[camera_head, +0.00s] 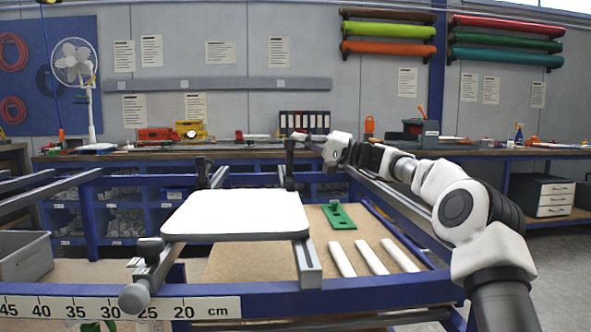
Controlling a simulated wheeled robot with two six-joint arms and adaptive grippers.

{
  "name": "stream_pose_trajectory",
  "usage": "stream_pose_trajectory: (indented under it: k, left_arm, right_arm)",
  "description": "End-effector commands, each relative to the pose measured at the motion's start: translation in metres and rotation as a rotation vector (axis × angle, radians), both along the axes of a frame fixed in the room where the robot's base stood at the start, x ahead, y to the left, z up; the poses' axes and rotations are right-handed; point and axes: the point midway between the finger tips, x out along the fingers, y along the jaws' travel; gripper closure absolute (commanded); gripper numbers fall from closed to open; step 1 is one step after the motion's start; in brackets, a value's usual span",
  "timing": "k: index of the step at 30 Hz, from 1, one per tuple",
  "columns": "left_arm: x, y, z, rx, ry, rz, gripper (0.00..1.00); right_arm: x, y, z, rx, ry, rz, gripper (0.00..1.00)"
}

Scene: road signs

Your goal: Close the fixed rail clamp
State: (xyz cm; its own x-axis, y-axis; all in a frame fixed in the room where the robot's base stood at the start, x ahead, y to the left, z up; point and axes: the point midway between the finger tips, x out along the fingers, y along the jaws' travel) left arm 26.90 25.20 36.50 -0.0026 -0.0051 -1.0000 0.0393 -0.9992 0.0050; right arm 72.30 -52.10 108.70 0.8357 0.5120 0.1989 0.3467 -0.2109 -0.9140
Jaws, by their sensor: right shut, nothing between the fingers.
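A white sign plate (236,213) with rounded corners lies across two metal rails. Two dark upright clamp posts stand at its far side: one at the left (202,172), and one at the right (289,165) just below my right gripper. At the near left is a rail clamp (150,250) with a grey round knob, by the plate's corner. I cannot tell which of these is the fixed rail clamp. My right gripper (299,137) is shut and empty, at the top of the far right post; I cannot tell whether it touches. My left gripper is not in view.
A blue frame with a centimetre ruler (130,306) runs along the front. A green bracket (338,216) and several white strips (372,257) lie on the board right of the plate. A grey bin (24,257) stands at the left. A workbench with tools runs behind.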

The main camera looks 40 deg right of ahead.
Motion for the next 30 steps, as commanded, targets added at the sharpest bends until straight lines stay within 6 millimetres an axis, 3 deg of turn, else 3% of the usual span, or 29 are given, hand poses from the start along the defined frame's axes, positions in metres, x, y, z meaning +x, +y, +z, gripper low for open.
stream_pose_trajectory:
  k: [1,8,21,30]
  left_arm:
    - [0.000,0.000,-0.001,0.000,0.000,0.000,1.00]
    - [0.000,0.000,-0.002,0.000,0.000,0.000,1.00]
    - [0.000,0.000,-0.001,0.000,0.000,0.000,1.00]
    - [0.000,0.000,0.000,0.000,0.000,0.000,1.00]
  right_arm:
    - [0.001,0.005,-0.008,-0.007,0.012,0.016,1.00]
    - [-0.011,-0.004,-0.010,-0.004,0.011,0.014,1.00]
    - [-0.088,-0.057,-0.025,0.003,0.002,0.003,1.00]
    - [-0.097,-0.064,-0.028,0.001,0.003,0.001,1.00]
